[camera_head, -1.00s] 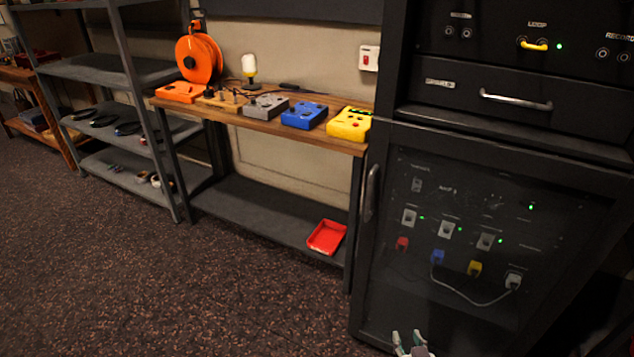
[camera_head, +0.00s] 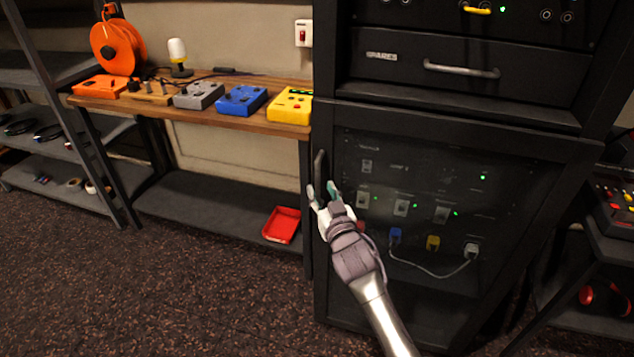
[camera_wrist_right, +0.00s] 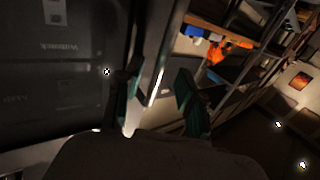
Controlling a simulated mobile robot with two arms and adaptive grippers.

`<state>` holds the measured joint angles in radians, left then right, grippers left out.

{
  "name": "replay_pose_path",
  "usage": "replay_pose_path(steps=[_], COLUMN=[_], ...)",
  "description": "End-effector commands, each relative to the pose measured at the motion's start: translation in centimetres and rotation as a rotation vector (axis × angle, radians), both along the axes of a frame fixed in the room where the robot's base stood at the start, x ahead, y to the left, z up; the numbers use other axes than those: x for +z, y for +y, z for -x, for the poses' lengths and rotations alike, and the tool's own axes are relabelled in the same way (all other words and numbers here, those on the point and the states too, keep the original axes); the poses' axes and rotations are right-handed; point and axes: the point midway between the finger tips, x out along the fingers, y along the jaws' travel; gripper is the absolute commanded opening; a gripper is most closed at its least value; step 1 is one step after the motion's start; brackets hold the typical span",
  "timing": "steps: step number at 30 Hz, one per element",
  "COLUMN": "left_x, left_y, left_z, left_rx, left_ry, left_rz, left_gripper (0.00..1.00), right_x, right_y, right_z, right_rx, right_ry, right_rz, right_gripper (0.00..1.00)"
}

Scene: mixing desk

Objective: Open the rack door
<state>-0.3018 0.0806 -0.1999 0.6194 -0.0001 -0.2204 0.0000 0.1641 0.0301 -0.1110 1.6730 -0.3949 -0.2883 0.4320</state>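The rack door (camera_head: 440,165) is a dark, see-through panel in a black frame, shut in the head view. Its upright handle (camera_head: 319,165) is on the door's left edge. My right gripper (camera_head: 322,192) is at the handle's lower part, its two fingers apart. In the right wrist view, the handle (camera_wrist_right: 158,65) runs as a pale bar between the spread teal-padded fingers of that gripper (camera_wrist_right: 158,97). I cannot tell whether either finger touches it. The handle's lower end is hidden behind the gripper in the head view. My left gripper is not in view.
A drawer with a handle (camera_head: 461,69) is above the door. Left of the rack stands a wooden-topped bench (camera_head: 200,110) with coloured boxes; a red tray (camera_head: 282,224) is on its lower shelf. The carpet (camera_head: 200,290) in front is clear. Another stand (camera_head: 607,240) is at right.

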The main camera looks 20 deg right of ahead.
Motion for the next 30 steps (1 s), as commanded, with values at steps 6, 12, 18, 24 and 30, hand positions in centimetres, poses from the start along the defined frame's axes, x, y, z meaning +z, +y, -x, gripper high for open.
replay_pose_path(steps=[6, 12, 18, 24, 30], left_x=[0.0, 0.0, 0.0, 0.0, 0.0], left_y=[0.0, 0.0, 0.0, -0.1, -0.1], left_z=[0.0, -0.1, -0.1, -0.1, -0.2], left_rx=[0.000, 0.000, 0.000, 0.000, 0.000], left_ry=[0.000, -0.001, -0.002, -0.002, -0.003], left_rz=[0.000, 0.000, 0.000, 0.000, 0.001], left_gripper=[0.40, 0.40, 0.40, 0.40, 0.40], right_x=[0.0, 0.0, 0.0, 0.0, 0.0], right_y=[0.0, 0.0, 0.0, 0.0, 0.0], right_z=[-3.1, -3.9, -3.9, -3.9, -3.9], right_rx=[0.000, 0.000, 0.000, 0.000, 0.000], right_ry=[-0.001, 0.000, 0.000, 0.000, 0.000], right_rz=[0.000, -0.001, -0.001, -0.001, -0.001], right_gripper=[0.39, 0.39, 0.39, 0.09, 0.00])
